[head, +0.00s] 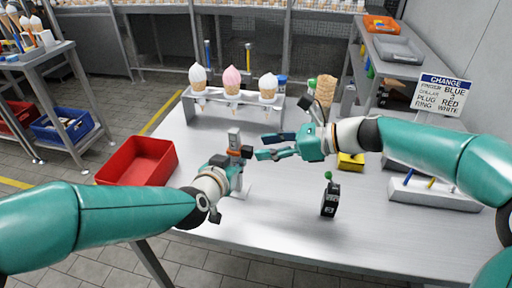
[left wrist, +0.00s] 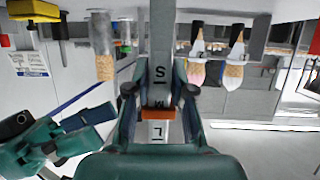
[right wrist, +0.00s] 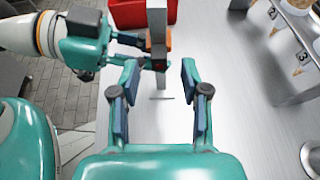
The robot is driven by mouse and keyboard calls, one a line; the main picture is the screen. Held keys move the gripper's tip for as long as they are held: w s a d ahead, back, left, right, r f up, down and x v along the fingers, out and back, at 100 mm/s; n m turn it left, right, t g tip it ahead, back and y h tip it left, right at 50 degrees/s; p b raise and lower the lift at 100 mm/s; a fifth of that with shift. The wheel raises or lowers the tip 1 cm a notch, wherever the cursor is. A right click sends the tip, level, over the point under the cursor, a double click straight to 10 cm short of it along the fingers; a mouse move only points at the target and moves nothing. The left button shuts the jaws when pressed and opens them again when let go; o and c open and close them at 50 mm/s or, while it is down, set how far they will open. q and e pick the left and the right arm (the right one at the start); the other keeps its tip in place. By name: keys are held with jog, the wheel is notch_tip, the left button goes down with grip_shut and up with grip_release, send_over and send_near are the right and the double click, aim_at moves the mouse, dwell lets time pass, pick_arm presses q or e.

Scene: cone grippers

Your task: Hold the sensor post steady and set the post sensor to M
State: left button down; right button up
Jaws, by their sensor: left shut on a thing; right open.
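The sensor post (head: 234,134) is a grey upright bar on the table, with a pale base showing beneath my left gripper. My left gripper (head: 236,168) is shut around the post. In the left wrist view, which looks upside down, the post (left wrist: 161,45) carries the letters S, M and L. The orange post sensor (left wrist: 156,114) sits between M and L there, close against the M. The sensor also shows in the right wrist view (right wrist: 149,43). My right gripper (right wrist: 155,95) is open and empty, just to the right of the post in the head view.
A red bin (head: 138,160) stands left of the post. A rack (head: 232,99) with several ice-cream cones stands behind. A black block with a green knob (head: 329,199) stands front right. A sign (head: 443,93) is at the right. The front middle of the table is clear.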

jog(key=v, duration=0.8)
pick_arm(q)
jog(key=c, duration=0.9)
grip_release()
